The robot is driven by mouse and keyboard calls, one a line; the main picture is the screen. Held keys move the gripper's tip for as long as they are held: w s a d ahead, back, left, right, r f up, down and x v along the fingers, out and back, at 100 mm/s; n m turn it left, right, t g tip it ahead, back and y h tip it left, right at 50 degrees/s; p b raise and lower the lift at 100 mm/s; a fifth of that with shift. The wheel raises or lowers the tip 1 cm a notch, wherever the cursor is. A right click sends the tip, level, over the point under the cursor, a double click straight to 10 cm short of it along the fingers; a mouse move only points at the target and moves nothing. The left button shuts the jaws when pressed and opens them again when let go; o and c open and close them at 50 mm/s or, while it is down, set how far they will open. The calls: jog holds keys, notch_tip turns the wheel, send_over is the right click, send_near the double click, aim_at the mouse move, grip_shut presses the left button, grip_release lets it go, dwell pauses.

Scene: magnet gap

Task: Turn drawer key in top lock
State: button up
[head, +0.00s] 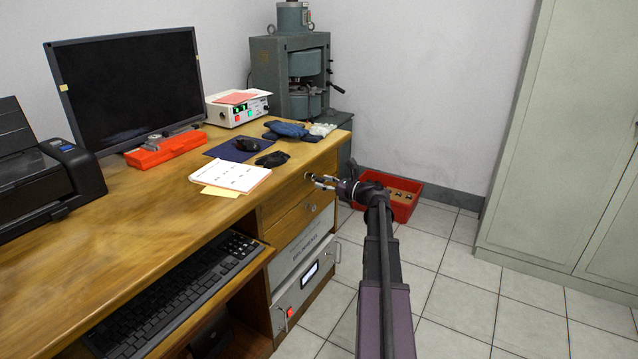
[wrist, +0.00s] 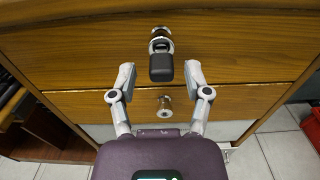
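The drawer key (wrist: 161,68), with a black head, is at the top lock (wrist: 159,33) in the wrist view. Its head hangs down below the lock, in front of the top drawer (wrist: 75,50). My gripper (wrist: 160,75) is open, with one finger on each side of the black key head and a gap on both sides. A second lock (wrist: 164,106) sits in the lower drawer and holds no key. In the head view my gripper (head: 325,182) is at the drawer fronts at the desk's right end; the key is too small to make out there.
The wooden desk (head: 130,210) carries a monitor (head: 128,85), a printer, gloves and papers. A red crate (head: 402,206) stands on the floor beyond my gripper. A tall cabinet (head: 570,130) stands at the right. The tiled floor between is clear.

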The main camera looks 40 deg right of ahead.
grip_shut()
jog(key=shift+m, duration=3.5)
